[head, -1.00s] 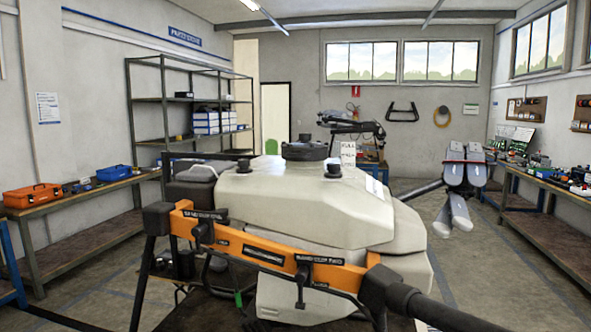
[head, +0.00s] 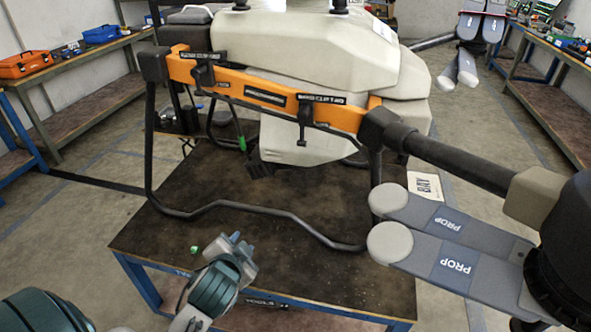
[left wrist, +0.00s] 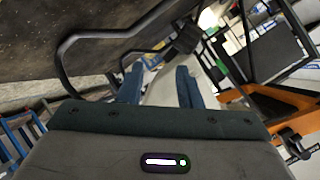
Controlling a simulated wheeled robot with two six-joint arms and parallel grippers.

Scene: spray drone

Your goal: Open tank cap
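The white tank (head: 290,45) of the spray drone fills the top middle of the head view. Its cap is above the picture edge and does not show. The drone's orange frame bar (head: 270,92) crosses in front of the tank, with black landing legs (head: 290,233) below. My left gripper (head: 236,246) is low in the head view, over the table's front part and well below the tank. In the left wrist view its two blue fingers (left wrist: 160,86) stand apart with nothing seen between them. My right gripper is not in view.
The drone stands on a dark-topped table (head: 185,205) with a blue frame. A black drone arm (head: 455,165) with grey folded propellers (head: 455,250) reaches out at the right. Workbenches line both sides.

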